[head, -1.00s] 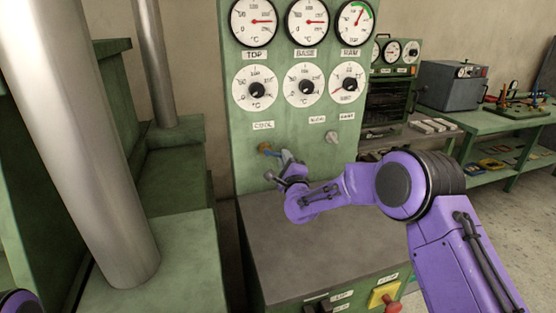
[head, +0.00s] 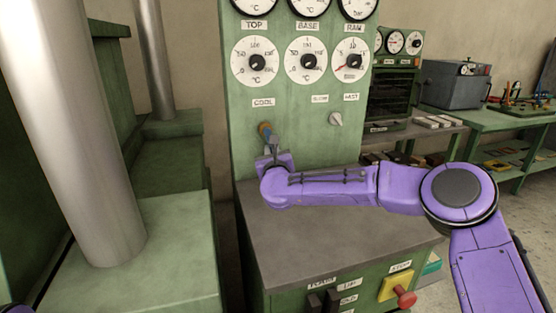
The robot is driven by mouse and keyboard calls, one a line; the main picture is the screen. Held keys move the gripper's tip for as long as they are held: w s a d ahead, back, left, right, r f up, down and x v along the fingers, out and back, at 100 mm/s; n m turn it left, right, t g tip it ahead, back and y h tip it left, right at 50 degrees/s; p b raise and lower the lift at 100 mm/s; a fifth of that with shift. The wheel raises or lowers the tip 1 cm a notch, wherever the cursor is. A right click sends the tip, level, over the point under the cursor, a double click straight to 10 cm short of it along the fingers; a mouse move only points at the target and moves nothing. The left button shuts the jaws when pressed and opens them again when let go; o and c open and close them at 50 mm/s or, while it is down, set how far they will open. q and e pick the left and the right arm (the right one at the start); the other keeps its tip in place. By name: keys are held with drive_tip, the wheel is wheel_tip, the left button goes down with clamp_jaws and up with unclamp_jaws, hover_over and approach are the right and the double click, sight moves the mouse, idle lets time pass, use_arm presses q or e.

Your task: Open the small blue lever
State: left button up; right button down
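A small brass-coloured fitting with a blue lever (head: 267,135) sits on the green panel, below the COOL label. My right arm comes in from the right, and my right gripper (head: 270,149) is right at the lever, just below the brass part. The gripper is small and partly hidden by its own wrist, so I cannot tell whether its fingers are closed on the lever or only beside it. The lower part of the lever is hidden by the gripper. My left gripper is out of view.
The green panel (head: 210,120) carries dials, gauges and a grey knob (head: 336,119) under the SLOW and FAST labels. A grey-topped cabinet (head: 330,235) lies below my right arm, with a red stop button (head: 405,298) on its front. A metal column (head: 85,150) stands at left.

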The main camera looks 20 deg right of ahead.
drive_tip(key=shift+a+f+m+g+b, duration=0.3)
drive_tip(key=shift+a+f+m+b, duration=0.4)
drive_tip(key=shift+m+b, duration=0.4)
drive_tip(key=shift+a+m, duration=0.15)
drive_tip(key=shift+m, duration=0.15)
drive_tip(key=shift+r, duration=0.1)
drive_tip(key=c, duration=1.1)
unclamp_jaws()
drive_tip(key=shift+s+r, duration=0.15)
drive_tip(key=shift+r, duration=0.1)
